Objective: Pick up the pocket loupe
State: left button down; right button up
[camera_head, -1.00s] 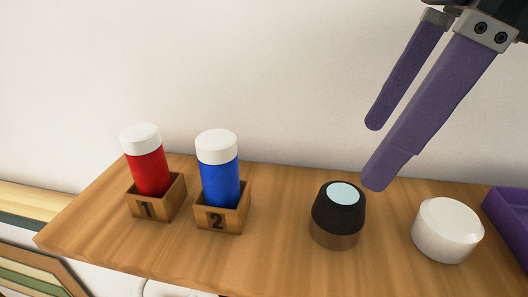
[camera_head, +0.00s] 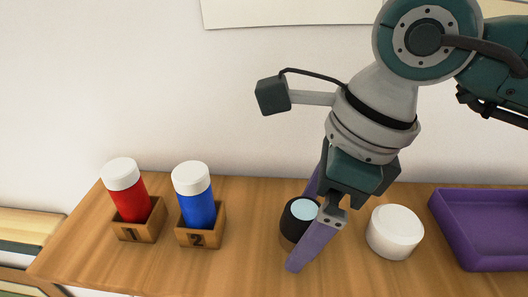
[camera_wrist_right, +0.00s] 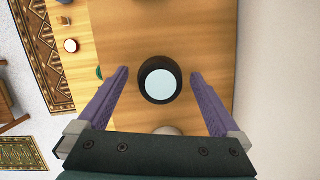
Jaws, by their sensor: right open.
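The pocket loupe appears to be the short black cylinder with a pale blue lens (camera_head: 297,219), upright on the wooden shelf top (camera_head: 262,262). My right gripper (camera_head: 301,225) is open around it in the head view, with one purple finger in front of it and the other behind. In the right wrist view the loupe (camera_wrist_right: 160,82) lies between the two spread fingers, with a gap on each side. The near finger hides part of its right side in the head view. My left gripper is not in view.
A white round object (camera_head: 394,232) stands close to the right of my gripper. A purple tray (camera_head: 485,262) is at far right. A red bottle (camera_head: 130,202) and a blue bottle (camera_head: 198,209) stand in numbered wooden holders at left.

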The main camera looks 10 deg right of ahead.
jog(key=shift+c, duration=0.2)
jog(key=c, duration=1.4)
